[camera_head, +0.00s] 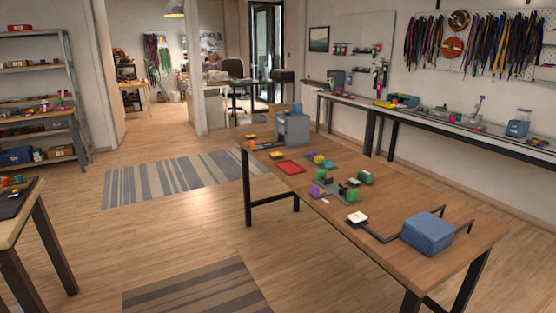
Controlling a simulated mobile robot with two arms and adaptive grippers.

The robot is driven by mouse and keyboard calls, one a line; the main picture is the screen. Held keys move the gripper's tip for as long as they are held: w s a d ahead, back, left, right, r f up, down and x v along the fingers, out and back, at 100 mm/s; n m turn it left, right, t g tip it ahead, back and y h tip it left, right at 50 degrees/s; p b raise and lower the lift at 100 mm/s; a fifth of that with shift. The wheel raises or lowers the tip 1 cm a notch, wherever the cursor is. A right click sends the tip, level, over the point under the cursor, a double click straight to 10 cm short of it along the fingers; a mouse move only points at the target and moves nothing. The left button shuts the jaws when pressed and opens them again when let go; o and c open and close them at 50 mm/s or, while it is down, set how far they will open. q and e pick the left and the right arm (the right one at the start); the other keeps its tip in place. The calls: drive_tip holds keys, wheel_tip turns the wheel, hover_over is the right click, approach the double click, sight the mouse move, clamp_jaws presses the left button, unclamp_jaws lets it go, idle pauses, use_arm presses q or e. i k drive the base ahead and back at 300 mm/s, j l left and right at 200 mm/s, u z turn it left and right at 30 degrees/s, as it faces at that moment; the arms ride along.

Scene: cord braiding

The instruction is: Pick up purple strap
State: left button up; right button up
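A long wooden table (420,262) stands in the middle right of the head view. A small purple item (315,190) sits at its near left edge, beside a dark grey fixture with green parts. Another small purple item (310,155) lies farther back among yellow and green pieces. Both are too small to tell whether either is a strap. Many colored cords (425,45) hang on the far right wall, some perhaps purple. Neither of my grippers is in view.
On the table are a blue box (428,233), a red tray (291,167) and a grey box (292,130). A long side bench (450,123) runs along the right wall. Shelves (35,95) and a table corner (18,228) are at left. Open floor lies between.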

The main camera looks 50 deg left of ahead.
sight(310, 155)
drive_tip(key=u, duration=1.3)
